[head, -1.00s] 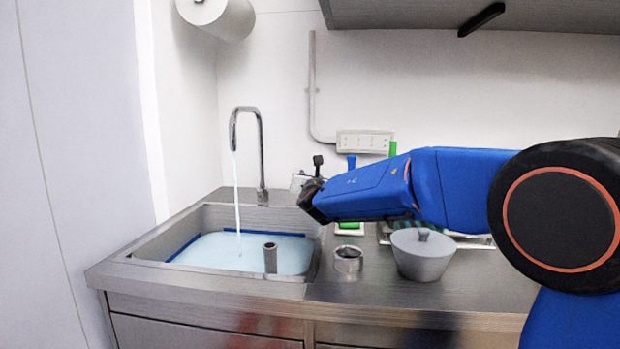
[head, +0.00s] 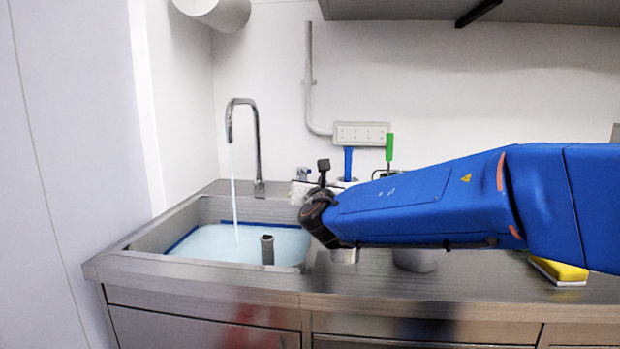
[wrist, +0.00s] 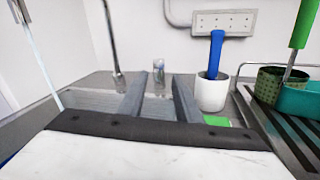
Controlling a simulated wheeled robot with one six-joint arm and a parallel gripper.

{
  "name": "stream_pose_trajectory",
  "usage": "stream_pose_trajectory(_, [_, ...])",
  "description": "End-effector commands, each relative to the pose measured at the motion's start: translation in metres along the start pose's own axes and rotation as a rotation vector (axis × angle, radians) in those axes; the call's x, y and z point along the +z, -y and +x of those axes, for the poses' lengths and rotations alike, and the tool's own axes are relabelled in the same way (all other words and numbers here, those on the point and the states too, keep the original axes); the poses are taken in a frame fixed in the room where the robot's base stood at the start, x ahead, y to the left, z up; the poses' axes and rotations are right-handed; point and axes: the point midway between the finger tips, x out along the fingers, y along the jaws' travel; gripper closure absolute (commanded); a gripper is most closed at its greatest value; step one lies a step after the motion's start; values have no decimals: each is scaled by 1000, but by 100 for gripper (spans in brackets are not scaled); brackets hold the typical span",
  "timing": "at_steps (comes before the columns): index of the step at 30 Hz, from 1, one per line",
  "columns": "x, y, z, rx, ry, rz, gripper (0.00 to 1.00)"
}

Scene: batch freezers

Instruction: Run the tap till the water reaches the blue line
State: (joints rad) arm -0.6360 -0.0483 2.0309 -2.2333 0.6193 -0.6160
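The tap (head: 257,140) is a tall curved metal spout behind the sink (head: 125,256). A stream of water (head: 235,190) runs from it into the sink. Pale blue water (head: 215,245) covers the basin; its surface lies close to the blue line (head: 183,238) on the walls, which still shows along the left and back. A small metal knob (head: 303,174) stands right of the spout. In the wrist view, the knob (wrist: 158,68) is ahead, between the tips of my open, empty gripper (wrist: 161,80), apparently apart from them. The head view hides my fingertips.
A standpipe (head: 267,250) rises from the water. A white cup (wrist: 212,93) with a blue-handled tool stands right of my gripper. A drying rack (wrist: 275,125) lies farther right. A yellow sponge (head: 560,271) lies at the counter's right. A socket strip (head: 361,134) is on the wall.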

Motion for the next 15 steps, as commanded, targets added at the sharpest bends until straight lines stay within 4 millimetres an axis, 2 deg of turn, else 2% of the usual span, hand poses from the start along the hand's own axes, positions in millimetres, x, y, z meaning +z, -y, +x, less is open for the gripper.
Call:
stream_pose_trajectory(1, [0, -1, -8, 2, 0, 1, 69])
stream_pose_trajectory(6, [0, 0, -22, 0, 1, 0, 69])
stream_pose_trajectory(15, [0, 0, -25, 0, 0, 0, 69])
